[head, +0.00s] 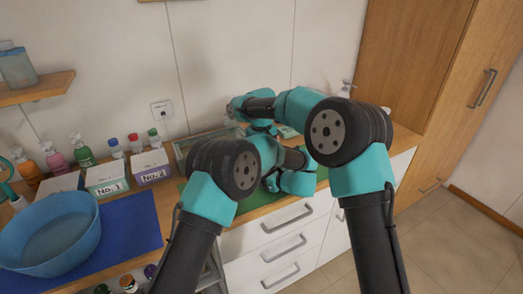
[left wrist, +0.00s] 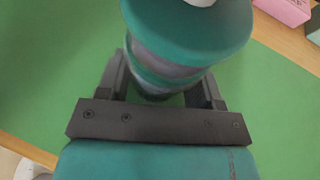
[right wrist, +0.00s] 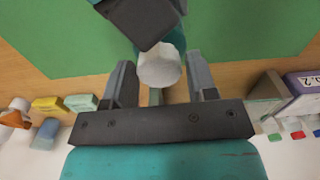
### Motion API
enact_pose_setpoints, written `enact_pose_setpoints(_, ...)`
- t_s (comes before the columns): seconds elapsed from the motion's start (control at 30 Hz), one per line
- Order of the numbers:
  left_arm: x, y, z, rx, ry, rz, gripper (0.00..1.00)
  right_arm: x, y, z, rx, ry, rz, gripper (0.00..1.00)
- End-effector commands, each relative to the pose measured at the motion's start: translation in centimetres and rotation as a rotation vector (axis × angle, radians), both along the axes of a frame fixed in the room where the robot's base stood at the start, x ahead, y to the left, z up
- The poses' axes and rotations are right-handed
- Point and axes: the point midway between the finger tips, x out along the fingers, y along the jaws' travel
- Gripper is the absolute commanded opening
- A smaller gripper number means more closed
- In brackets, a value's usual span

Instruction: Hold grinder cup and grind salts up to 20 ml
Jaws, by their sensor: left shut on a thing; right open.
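The grinder cup (left wrist: 185,35), teal with a grey band, stands between the fingers of my left gripper (left wrist: 162,88), which is shut on it above the green mat (left wrist: 50,75). A white rounded part shows at its top edge. In the right wrist view, a white knob (right wrist: 160,68) with a bit of teal behind it lies between the fingers of my right gripper (right wrist: 161,78). That gripper is open, with gaps on both sides of the knob. A dark block partly covers the teal part. In the head view my arms hide the cup. No salt or fill level is visible.
Boxes No.1 (head: 107,178) and No.2 (head: 150,167) stand left of my arms, beside several bottles. A blue basin (head: 48,232) is at the far left. Small yellow (right wrist: 47,104) and green boxes line the counter edge in the right wrist view.

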Motion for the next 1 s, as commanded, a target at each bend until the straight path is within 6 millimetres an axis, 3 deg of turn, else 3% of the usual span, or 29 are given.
enact_pose_setpoints(0.27, 0.0, 0.0, 0.0, 0.0, 0.0, 0.0, 0.28, 0.0, 0.0, 1.4, 0.001, -0.002, 0.0, 0.52)
enact_pose_setpoints(0.8, 0.0, 0.0, 0.0, 0.0, 0.0, 0.0, 0.28, 0.0, 0.1, 10.6, 0.001, -0.003, 0.0, 0.52)
enact_pose_setpoints(1.0, 0.0, 0.0, 0.0, 0.0, 0.0, 0.0, 0.28, 0.0, 0.0, 11.9, 0.0, -0.001, 0.0, 0.52)
